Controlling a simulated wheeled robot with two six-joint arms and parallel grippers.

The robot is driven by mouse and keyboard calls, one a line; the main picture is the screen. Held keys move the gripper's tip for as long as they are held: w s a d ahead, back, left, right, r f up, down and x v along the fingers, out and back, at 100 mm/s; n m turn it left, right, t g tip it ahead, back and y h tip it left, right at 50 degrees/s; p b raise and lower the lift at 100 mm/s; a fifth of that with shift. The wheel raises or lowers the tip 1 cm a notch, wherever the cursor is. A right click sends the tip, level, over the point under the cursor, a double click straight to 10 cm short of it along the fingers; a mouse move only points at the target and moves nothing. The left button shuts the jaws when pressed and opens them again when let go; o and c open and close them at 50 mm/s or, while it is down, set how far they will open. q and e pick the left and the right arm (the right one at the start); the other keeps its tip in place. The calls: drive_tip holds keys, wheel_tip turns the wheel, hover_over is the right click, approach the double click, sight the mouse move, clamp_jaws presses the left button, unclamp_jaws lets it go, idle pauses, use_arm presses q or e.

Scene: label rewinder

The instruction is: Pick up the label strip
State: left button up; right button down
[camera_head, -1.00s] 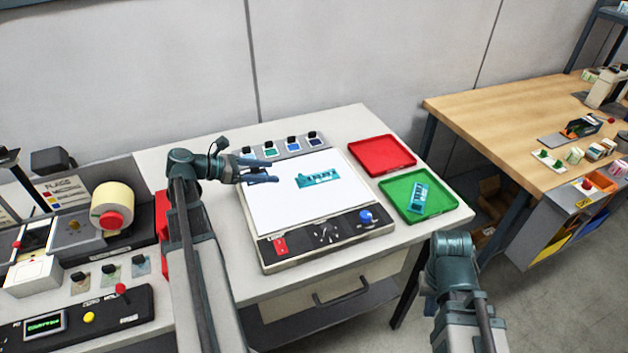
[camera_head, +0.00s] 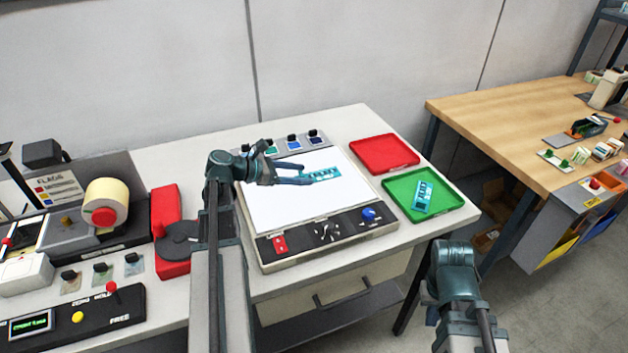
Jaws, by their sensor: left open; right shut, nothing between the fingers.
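A teal label strip (camera_head: 327,174) lies on the white lit panel (camera_head: 270,207) of the inspection box. My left gripper (camera_head: 308,173) is open over the panel, with its fingertips at the strip's left end and partly covering it. I cannot tell whether the fingers touch the strip. A second teal label strip (camera_head: 423,197) lies in the green tray (camera_head: 452,199). My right arm is at the lower right, in front of the table, and its fingers are hidden from this view.
A red tray (camera_head: 384,154) sits behind the green tray. Small swatch holders (camera_head: 293,141) stand behind the panel, and knobs, including a blue one (camera_head: 368,214), line its front. At left is a machine with a label roll (camera_head: 106,202). A wooden table (camera_head: 500,120) stands at right.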

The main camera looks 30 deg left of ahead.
use_arm(q)
drive_tip(key=shift+w+d+f, duration=0.25)
drive_tip(key=shift+w+d, duration=0.1)
drive_tip(key=shift+w, duration=0.1)
clamp_jaws()
use_arm(e)
drive_tip(key=shift+f, duration=0.2)
